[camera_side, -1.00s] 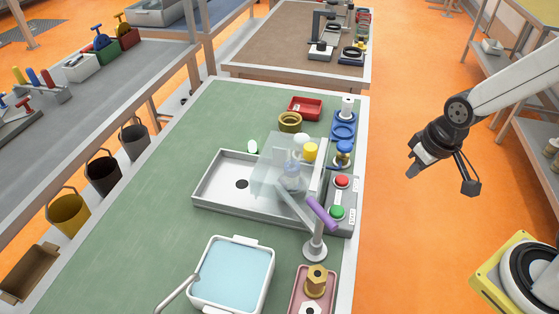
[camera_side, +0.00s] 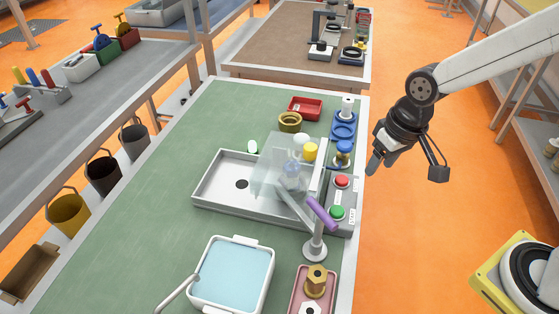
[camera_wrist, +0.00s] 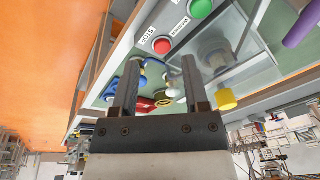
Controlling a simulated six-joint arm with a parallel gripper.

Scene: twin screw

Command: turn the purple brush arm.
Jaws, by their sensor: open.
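The purple brush arm (camera_side: 322,213) is a short purple bar, tilted, above a grey post with a round foot (camera_side: 315,248) at the front right of the tray. In the wrist view the purple bar (camera_wrist: 303,24) shows at the top right corner. My gripper (camera_side: 373,160) is open and empty, off the bench's right edge, to the right of and above the button box, apart from the purple arm. Its two fingers (camera_wrist: 157,85) show in the wrist view with nothing between them up close.
A button box with a red button (camera_side: 342,181) and a green button (camera_side: 337,212) stands beside the metal tray (camera_side: 215,203). A clear cover (camera_side: 275,170) is over the tray. A blue-topped knob (camera_side: 344,147) and a yellow knob (camera_side: 310,151) stand close by.

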